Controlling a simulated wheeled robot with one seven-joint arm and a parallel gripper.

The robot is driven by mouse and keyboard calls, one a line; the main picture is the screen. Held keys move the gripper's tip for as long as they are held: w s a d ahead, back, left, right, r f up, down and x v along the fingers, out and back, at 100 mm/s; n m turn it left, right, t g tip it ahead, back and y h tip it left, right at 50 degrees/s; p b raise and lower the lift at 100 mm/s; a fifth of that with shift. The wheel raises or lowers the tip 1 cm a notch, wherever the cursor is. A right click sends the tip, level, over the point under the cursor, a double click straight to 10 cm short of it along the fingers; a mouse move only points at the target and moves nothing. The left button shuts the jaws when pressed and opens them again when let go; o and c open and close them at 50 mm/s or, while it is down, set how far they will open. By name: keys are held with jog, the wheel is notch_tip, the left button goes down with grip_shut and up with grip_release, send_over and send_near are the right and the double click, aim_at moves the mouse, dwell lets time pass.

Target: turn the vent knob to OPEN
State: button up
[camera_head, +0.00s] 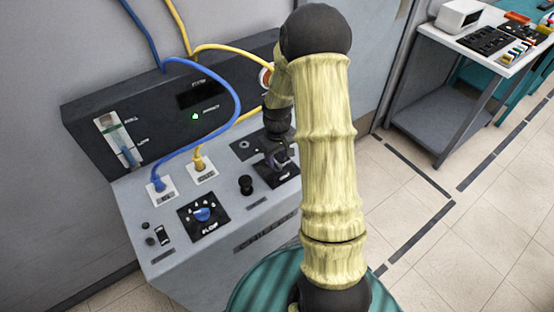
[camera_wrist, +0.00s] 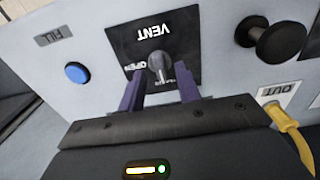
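The vent knob (camera_wrist: 158,65) is a small grey knob on a black plate (camera_wrist: 180,45) marked VENT, which appears upside down in the wrist view. Its bar lies nearly upright in that picture, slightly tilted. Lettering that looks like OPEN is on the knob's left, partly covered. My gripper (camera_wrist: 160,88) is open, with its two purple fingers apart on the left and right of the knob. I cannot tell whether either finger touches it. In the head view my gripper (camera_head: 278,155) is over the black vent plate (camera_head: 286,178), and the knob is hidden there.
A black knob (camera_head: 246,184) stands beside the vent plate and shows large in the wrist view (camera_wrist: 278,40). A blue dial (camera_head: 202,214), a blue hose (camera_head: 238,95) and yellow hoses (camera_head: 225,48) are left of my arm. A blue button (camera_wrist: 76,73) is near the FILL label.

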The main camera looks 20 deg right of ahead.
jog(key=shift+f, duration=0.8)
grip_shut()
